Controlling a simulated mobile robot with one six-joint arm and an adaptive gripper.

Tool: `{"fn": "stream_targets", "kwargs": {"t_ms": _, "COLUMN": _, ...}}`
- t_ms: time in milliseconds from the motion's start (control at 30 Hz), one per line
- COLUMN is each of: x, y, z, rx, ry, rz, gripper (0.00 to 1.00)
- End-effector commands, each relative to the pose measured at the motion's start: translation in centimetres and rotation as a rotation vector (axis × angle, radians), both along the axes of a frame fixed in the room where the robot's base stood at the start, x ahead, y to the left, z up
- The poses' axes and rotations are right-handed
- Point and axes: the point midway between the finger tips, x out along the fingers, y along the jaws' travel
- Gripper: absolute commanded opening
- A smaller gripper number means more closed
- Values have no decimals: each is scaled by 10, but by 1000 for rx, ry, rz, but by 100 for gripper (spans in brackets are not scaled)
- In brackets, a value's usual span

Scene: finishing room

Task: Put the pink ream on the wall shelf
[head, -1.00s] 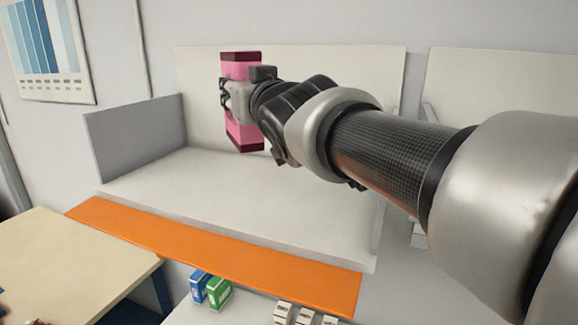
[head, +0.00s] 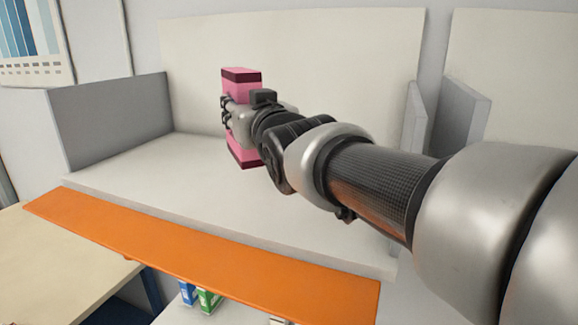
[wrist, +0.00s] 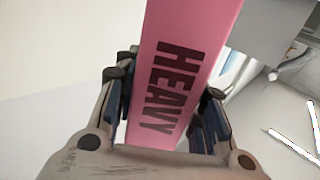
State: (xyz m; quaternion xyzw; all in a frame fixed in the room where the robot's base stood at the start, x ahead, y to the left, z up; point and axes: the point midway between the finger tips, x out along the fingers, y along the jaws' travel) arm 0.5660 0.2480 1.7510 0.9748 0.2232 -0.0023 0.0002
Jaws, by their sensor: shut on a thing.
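The pink ream (head: 242,152) is a tall pink block with dark red bands at its ends. It stands upright in my gripper (head: 228,112), in front of the shelf's back panel. In the wrist view the ream (wrist: 178,75) shows the word HEAVY, and the fingers of my gripper (wrist: 165,110) are shut on its two sides. The wall shelf (head: 140,190) is white, with a grey left side wall and an orange front strip. The ream is over the shelf board; its lower end looks close to the board, but I cannot tell if it touches.
An orange strip (head: 200,255) runs along the shelf's front edge. A grey side wall (head: 110,120) closes the left end. Blue and green boxes (head: 208,300) sit below the shelf. A table (head: 50,270) is at lower left. The board left of the ream is bare.

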Motion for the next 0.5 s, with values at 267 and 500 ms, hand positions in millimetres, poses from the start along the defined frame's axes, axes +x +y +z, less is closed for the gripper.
{"fn": "stream_targets", "kwargs": {"t_ms": 267, "x": -1, "y": 0, "z": -36, "rx": 4, "ry": -11, "rz": 0, "gripper": 0}}
{"fn": "stream_targets", "kwargs": {"t_ms": 500, "x": -1, "y": 0, "z": -60, "rx": 4, "ry": -7, "rz": -1, "gripper": 0}}
